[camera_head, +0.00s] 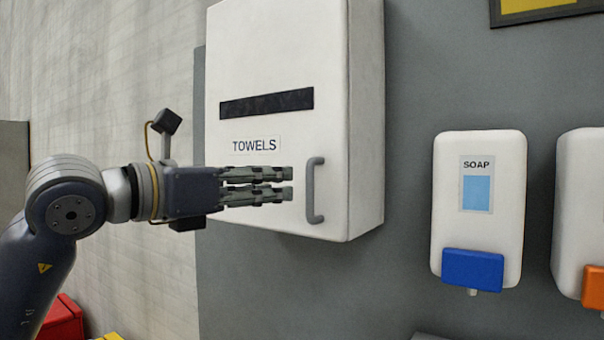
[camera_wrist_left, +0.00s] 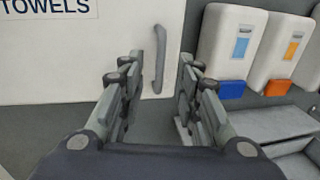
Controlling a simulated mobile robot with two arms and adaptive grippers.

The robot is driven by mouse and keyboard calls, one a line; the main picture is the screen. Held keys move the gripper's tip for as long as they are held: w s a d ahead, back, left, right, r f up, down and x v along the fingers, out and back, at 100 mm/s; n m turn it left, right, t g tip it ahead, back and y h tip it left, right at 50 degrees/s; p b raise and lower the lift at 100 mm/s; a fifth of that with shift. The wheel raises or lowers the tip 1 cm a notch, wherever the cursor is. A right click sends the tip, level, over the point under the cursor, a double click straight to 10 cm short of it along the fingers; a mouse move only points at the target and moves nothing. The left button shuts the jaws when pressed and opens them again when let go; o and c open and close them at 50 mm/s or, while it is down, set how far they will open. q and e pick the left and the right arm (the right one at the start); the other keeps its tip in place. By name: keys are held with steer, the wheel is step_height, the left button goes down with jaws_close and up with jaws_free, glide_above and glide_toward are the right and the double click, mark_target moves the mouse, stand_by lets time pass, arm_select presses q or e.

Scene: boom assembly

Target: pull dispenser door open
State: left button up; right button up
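The white towel dispenser (camera_head: 270,60) hangs on the grey wall, with a dark slot and the word TOWELS on its door. The door looks closed. A grey vertical handle (camera_head: 314,190) is on the door's lower right side. My left gripper (camera_head: 290,184) is in front of the door, its fingertips just left of the handle in the head view. In the left wrist view the gripper (camera_wrist_left: 158,75) is open and empty, and the handle (camera_wrist_left: 159,60) shows between its fingers, apparently beyond the fingertips. Contact is not visible. My right gripper is not in view.
A white soap dispenser (camera_head: 478,220) with a blue push lever hangs to the right. Another dispenser (camera_head: 582,220) with an orange lever is beside it. A red object (camera_head: 62,320) is at the lower left. Wall space between towel and soap dispensers is clear.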

mark_target(307, 180)
arm_select(q)
steer(key=p+x, duration=0.2)
steer(key=x, duration=0.4)
steer(key=shift+w+d+r, duration=0.1)
steer(key=shift+d, duration=0.1)
steer(key=shift+w+d+p, duration=0.4)
steer(key=shift+w+d, duration=0.05)
steer(key=shift+w, duration=0.05)
jaws_close()
